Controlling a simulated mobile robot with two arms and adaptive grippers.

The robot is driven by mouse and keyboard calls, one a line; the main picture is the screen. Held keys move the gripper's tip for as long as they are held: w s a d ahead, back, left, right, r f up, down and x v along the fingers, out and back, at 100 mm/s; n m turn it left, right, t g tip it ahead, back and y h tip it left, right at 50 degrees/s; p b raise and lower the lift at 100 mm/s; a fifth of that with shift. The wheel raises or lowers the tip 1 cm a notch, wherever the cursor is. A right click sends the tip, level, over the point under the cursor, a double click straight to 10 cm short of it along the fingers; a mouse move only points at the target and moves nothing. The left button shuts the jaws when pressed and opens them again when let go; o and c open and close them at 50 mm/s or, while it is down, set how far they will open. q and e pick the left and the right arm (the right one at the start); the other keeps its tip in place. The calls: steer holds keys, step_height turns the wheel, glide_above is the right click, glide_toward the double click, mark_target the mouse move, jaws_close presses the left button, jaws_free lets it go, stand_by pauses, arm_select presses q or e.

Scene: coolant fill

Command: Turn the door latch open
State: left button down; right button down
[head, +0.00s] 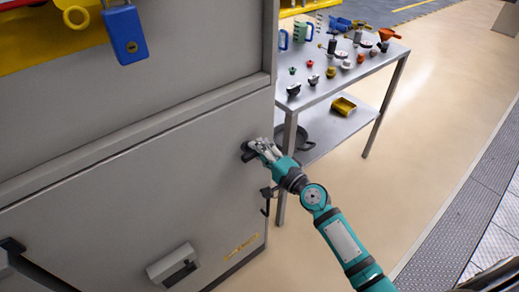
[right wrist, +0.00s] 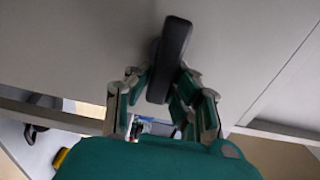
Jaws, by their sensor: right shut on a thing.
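The door (head: 130,190) is a large grey cabinet panel on the left of the head view. Its dark latch (head: 247,151) sits near the door's right edge. In the right wrist view the latch (right wrist: 170,55) is a black bar standing out from the grey panel. My right gripper (head: 262,150) is at the latch, its fingers on both sides of the bar. In the right wrist view the right gripper (right wrist: 160,92) is shut on the latch, and the bar looks slightly tilted there. My left gripper is not in view.
A metal table (head: 330,85) with many small parts stands behind and right of the door. A yellow scoop-like bin (head: 344,106) lies on its lower shelf. A blue padlock (head: 125,35) hangs at the upper left. The floor at the right is clear.

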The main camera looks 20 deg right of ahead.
steer(key=shift+f, duration=0.1)
steer(key=c, duration=1.2)
jaws_free()
steer(key=shift+o, duration=0.2)
steer(key=v, duration=1.2)
